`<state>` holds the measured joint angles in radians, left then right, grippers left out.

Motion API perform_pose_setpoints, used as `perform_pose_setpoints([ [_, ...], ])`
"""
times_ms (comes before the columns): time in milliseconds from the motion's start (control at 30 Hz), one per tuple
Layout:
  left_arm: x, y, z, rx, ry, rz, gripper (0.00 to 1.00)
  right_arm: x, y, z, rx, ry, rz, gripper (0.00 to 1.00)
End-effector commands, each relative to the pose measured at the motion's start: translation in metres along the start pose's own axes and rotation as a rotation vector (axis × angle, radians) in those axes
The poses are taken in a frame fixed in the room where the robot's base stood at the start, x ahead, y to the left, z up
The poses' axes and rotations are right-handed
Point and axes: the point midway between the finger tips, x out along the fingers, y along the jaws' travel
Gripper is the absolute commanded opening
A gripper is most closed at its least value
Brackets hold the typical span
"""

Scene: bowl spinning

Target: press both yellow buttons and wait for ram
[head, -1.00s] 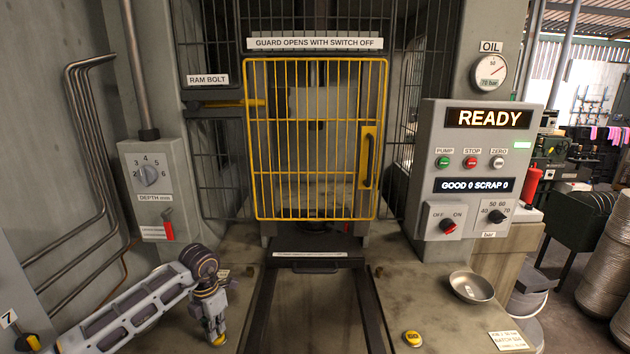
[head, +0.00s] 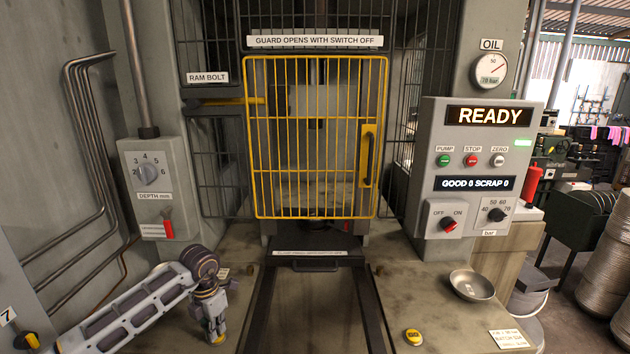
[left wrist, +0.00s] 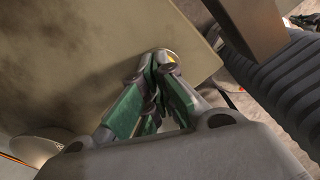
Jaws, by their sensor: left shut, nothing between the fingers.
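My left gripper (head: 214,334) points straight down at the press table's front left. Its fingers are together and empty. A small bit of yellow shows at the fingertips, likely the left yellow button (head: 219,341), mostly hidden by them; I cannot tell whether it is pressed. In the left wrist view the shut green-padded fingers (left wrist: 162,60) meet over a small round metal-rimmed thing at the table edge. The right yellow button (head: 413,337) sits uncovered on the table's right side. The ram is not clearly visible behind the yellow guard (head: 315,140). My right gripper is not in view.
The display (head: 490,116) reads READY; the counter (head: 474,183) reads GOOD 0 SCRAP 0. A metal bowl (head: 472,285) and a paper note (head: 508,339) lie on the right of the table. A dark slide track (head: 316,310) runs down the middle. The guard looks shut.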

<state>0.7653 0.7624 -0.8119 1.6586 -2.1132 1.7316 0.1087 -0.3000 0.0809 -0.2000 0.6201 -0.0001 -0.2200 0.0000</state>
Motion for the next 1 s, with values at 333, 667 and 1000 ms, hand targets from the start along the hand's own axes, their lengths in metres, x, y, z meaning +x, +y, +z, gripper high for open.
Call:
perform_pose_setpoints([
  [333, -0.005, 0.0, 0.0, 0.0, 0.0, 0.0, 0.0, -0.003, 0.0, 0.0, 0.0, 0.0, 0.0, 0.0],
  [667, -0.013, 0.0, 0.0, 0.0, 0.001, 0.0, 0.0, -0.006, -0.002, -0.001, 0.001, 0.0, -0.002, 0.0],
  [1000, -0.014, 0.0, 0.0, 0.0, 0.001, 0.0, 0.0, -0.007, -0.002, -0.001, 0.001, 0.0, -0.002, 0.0],
])
